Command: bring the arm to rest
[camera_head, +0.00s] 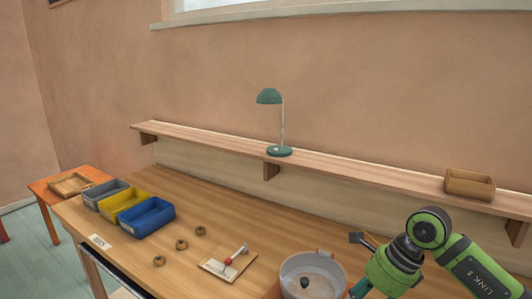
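My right arm comes in from the right edge, green with dark joints. Its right gripper (357,263) is at the right of the workbench, beside the pale round pot (312,275). Its two fingers look spread apart, one above the other in the picture, with nothing seen between them. The arm's wrist hides part of the gripper and the bench behind it. My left arm and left gripper are not in view.
The pot holds a small dark object. Grey, yellow and blue bins (147,217) stand at the left. A shelf (345,166) with a teal lamp (280,151) and brown box (469,184) runs behind.

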